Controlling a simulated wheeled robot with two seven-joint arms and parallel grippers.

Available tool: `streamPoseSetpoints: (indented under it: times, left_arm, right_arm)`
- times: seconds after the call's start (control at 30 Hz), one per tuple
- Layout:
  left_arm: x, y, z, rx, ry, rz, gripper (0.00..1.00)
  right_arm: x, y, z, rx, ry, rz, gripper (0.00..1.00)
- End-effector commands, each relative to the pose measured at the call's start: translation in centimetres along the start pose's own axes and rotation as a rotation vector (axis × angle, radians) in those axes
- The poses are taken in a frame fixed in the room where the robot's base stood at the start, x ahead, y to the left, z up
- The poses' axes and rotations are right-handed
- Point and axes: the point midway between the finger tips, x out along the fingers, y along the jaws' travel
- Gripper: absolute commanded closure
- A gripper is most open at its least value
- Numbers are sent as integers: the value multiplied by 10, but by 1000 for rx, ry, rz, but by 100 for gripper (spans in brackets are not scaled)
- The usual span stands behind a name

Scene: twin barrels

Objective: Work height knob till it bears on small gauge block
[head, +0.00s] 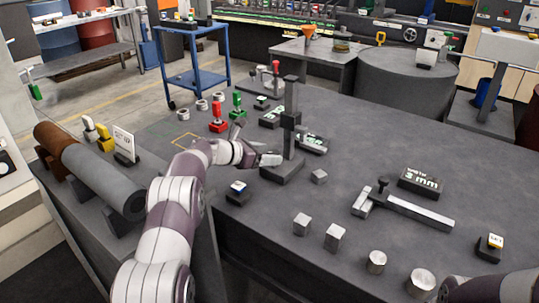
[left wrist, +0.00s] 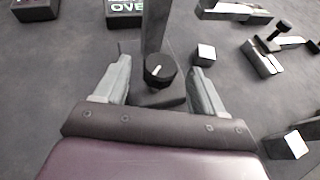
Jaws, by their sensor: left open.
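The height gauge is a dark upright column (head: 290,105) on a flat base (head: 282,171), near the middle of the table. Its round black height knob (left wrist: 159,69) with a white mark faces the left wrist camera. My left gripper (head: 270,159) is at the column; in the left wrist view its open fingers (left wrist: 160,72) stand on either side of the knob, with gaps. A small grey cube (head: 319,176), apparently the small gauge block, sits right of the base; it also shows in the left wrist view (left wrist: 206,53). My right gripper is out of view.
Two grey blocks (head: 302,223) (head: 335,236) and two metal cylinders (head: 376,262) (head: 422,282) stand near the front edge. A caliper (head: 415,211) and a "3 mm" sign (head: 421,183) lie to the right. Red (head: 218,117) and green (head: 238,105) pieces stand behind my left arm.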

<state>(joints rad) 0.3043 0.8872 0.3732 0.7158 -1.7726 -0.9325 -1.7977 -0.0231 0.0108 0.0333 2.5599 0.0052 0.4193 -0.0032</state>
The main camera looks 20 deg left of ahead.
Motion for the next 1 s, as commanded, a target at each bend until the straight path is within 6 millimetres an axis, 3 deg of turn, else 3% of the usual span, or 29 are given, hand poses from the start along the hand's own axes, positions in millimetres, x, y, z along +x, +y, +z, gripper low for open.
streamPoseSetpoints:
  times: [0.13, 0.4, 0.57, 0.6, 0.83, 1.0]
  left_arm:
    - [10, 0, 0, -1, 0, 0, 30]
    - [12, 0, 0, -1, 0, 1, 30]
    - [12, 0, 0, -1, 0, 1, 82]
    - [12, 0, 0, -1, 0, 1, 87]
    - [12, 0, -1, -7, -1, 14, 86]
    - [13, -2, -3, -29, -1, 69, 86]
  right_arm:
    - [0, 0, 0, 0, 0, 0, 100]
    - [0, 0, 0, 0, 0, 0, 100]
    - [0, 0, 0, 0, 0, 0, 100]
    - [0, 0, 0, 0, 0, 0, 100]
    - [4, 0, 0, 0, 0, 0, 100]
    - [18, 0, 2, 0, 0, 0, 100]
